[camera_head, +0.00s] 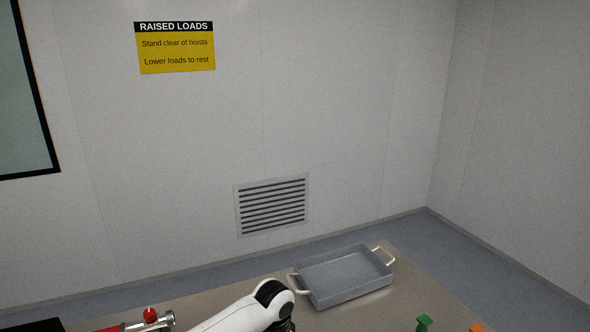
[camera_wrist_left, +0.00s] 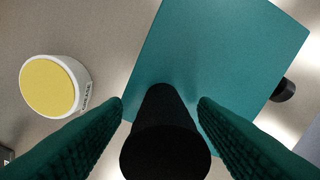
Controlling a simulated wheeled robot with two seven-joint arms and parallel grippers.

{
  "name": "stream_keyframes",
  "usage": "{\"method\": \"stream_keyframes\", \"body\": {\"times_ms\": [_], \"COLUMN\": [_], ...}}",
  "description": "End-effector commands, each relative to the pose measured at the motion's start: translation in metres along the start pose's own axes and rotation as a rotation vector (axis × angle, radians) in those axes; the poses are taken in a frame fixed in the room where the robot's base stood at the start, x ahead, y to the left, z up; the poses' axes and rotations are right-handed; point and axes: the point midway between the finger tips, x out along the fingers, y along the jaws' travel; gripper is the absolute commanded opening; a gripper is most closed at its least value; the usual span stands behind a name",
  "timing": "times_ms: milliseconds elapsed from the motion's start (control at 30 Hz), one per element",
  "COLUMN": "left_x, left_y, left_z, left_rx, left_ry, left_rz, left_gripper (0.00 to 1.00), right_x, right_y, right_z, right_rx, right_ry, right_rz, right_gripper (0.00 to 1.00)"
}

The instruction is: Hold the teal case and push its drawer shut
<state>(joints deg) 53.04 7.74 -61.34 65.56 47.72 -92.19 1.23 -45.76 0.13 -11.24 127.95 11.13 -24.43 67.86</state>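The teal case (camera_wrist_left: 225,50) fills the upper middle of the left wrist view, seen from above as a flat teal face. A black post (camera_wrist_left: 165,140) stands up from it toward the camera. A second black knob (camera_wrist_left: 284,90) sticks out at its right edge. My left gripper (camera_wrist_left: 161,104) is open, its fingers on either side of the post with gaps showing. I cannot tell whether the drawer is out. The case is not in the head view, where only part of my left arm shows. My right gripper is in neither view.
A white round container with a yellow top (camera_wrist_left: 50,87) stands left of the case. In the head view, a grey tray (camera_head: 345,276) sits at the table's back, with a red-and-metal fitting (camera_head: 150,318) at lower left and green (camera_head: 424,323) and orange (camera_head: 477,328) pieces at lower right.

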Motion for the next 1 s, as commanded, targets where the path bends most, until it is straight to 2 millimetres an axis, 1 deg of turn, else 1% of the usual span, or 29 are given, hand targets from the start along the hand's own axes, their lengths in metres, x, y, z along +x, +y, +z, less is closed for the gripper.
{"method": "stream_keyframes", "body": {"times_ms": [167, 267, 367, 600, 700, 833, 1000], "left_x": [-0.002, -0.010, -0.026, -0.078, -0.096, -0.112, -0.120], "left_y": [0.000, 0.000, 0.000, 0.000, 0.001, 0.000, 0.000], "left_z": [0.000, 0.001, 0.001, 0.001, 0.001, 0.001, 0.000], "left_rx": [0.000, 0.001, 0.001, 0.001, 0.000, 0.000, 0.000], "left_ry": [-0.001, -0.003, -0.004, -0.004, -0.003, -0.002, 0.000], "left_rz": [0.000, 0.000, 0.001, 0.001, 0.001, 0.000, 0.000], "left_gripper": [0.54, 0.54, 0.54, 0.54, 0.54, 0.54, 0.54], "right_x": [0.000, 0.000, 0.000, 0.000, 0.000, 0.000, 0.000], "right_y": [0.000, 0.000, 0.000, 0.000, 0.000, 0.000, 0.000], "right_z": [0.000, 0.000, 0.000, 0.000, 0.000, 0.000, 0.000], "right_rx": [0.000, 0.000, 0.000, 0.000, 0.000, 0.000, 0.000], "right_ry": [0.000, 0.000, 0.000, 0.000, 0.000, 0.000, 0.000], "right_rz": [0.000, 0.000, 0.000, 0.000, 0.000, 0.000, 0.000], "right_gripper": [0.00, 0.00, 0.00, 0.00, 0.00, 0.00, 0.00]}}
